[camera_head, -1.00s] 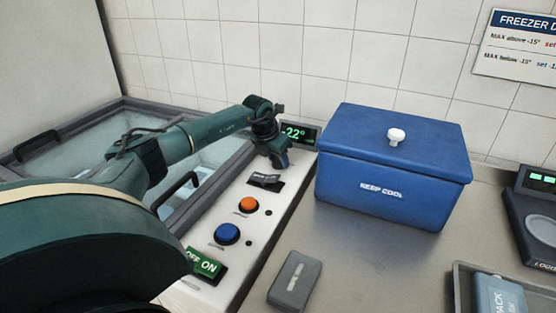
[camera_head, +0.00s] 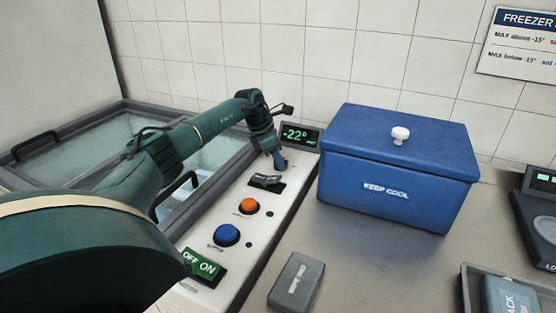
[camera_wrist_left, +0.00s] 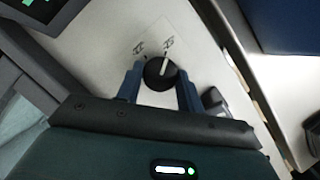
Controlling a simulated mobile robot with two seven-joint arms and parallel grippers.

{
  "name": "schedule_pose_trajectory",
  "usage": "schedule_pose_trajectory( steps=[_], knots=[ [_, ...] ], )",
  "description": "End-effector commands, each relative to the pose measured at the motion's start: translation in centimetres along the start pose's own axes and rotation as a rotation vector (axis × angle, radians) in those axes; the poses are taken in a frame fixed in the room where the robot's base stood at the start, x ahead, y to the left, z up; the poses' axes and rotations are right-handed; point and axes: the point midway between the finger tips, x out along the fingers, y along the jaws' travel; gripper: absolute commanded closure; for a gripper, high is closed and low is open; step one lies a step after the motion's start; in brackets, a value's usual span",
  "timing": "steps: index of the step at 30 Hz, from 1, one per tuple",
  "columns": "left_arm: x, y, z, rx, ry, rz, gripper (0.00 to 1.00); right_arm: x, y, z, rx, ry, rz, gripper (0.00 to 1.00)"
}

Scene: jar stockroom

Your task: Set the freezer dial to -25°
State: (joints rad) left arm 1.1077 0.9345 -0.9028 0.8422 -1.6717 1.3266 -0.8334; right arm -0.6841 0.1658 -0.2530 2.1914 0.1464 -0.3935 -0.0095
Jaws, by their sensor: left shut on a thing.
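The freezer dial (camera_wrist_left: 160,73) is a round black knob with a white pointer line on a white panel. In the left wrist view its pointer aims up and slightly right, near the right one of two small printed labels too blurred to read surely. My left gripper (camera_wrist_left: 158,84) is shut on the dial, one blue finger on each side. In the head view my left gripper (camera_head: 279,161) reaches down to the panel's far end and hides the dial. The green display (camera_head: 298,135) beside it reads -22°. My right gripper is not in view.
The panel also holds a black switch (camera_head: 266,181), an orange button (camera_head: 249,206), a blue button (camera_head: 227,235) and a green OFF/ON switch (camera_head: 201,264). A blue KEEP COOL box (camera_head: 390,190) stands close on the right. The glass-lidded freezer (camera_head: 80,135) lies left.

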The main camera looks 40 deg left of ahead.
Motion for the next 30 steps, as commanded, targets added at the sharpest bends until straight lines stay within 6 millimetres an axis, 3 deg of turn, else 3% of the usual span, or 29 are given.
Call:
schedule_pose_trajectory(
  steps=[13, 14, 21, 30],
  knots=[
    [-0.07, 0.05, 0.03, 0.013, 0.000, -0.003, 0.85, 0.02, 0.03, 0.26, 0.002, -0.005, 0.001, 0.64],
    [-0.07, 0.05, 0.02, 0.013, 0.000, -0.003, 0.62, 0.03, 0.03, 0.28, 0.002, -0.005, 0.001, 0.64],
    [-0.05, 0.04, 0.01, 0.012, 0.000, -0.003, 0.42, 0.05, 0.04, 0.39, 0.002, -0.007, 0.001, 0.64],
    [-0.27, 0.05, -0.01, 0.011, 0.000, -0.003, 0.41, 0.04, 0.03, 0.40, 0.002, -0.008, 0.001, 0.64]
  ],
)
